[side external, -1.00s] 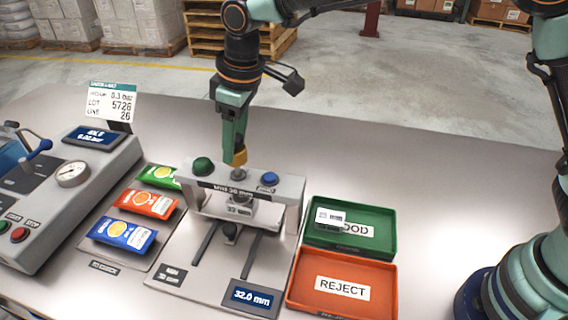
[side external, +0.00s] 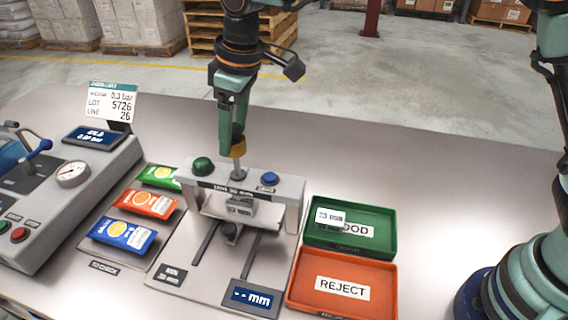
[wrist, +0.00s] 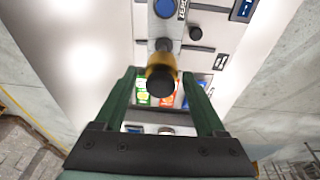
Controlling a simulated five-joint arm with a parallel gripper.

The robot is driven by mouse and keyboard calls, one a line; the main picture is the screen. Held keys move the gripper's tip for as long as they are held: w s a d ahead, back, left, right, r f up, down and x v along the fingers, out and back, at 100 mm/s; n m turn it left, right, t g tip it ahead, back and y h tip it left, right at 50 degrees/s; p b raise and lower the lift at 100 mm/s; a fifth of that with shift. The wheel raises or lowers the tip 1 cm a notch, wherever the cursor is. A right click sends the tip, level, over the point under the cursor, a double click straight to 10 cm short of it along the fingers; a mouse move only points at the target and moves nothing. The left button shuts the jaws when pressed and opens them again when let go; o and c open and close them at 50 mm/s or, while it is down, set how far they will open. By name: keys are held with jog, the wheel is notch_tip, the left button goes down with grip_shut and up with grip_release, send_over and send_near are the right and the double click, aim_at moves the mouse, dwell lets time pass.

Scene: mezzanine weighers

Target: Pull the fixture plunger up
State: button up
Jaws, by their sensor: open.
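The test fixture is a grey bridge (side external: 286,190) on a base plate. Its plunger has a yellow collar (side external: 238,147) with a length of metal rod showing between it and the bridge top. In the wrist view the plunger's black knob (wrist: 160,82) and yellow collar lie between my fingers. My gripper (side external: 232,138) is at the plunger's head, pointing down; in the wrist view it (wrist: 158,75) is open, its green fingers on either side of the knob with visible gaps. A small grey block (side external: 240,208) sits under the bridge. The fixture display (side external: 252,297) reads "-- mm".
Green, orange and blue sachets (side external: 123,235) lie left of the fixture. A green GOOD tray (side external: 388,245) holding a small white item and an orange REJECT tray (side external: 390,285) stand right. A machine with a gauge (side external: 72,173) is far left. The back of the table is clear.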

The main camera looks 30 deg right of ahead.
jog(key=shift+r, duration=2.85)
jog(key=s+d+r+m+t, duration=0.1)
jog(key=s+d+r+m, duration=0.15)
jog(key=d, duration=0.65)
jog(key=s+d+r+m+t, duration=0.1)
jog(key=s+d+r+m, duration=0.15)
jog(key=d, duration=0.55)
jog(key=s+d+f+m+t, duration=0.1)
jog(key=s+d+f+m, duration=0.1)
jog(key=s+d, duration=0.3)
jog(key=s+d+f+m+h, duration=0.1)
jog(key=s+d+f+m, duration=0.1)
jog(key=s+d+f, duration=0.2)
jog(key=shift+s+d+f+t, duration=0.35)
jog(key=shift+s+d+t, duration=0.05)
jog(key=shift+s+d, duration=0.8)
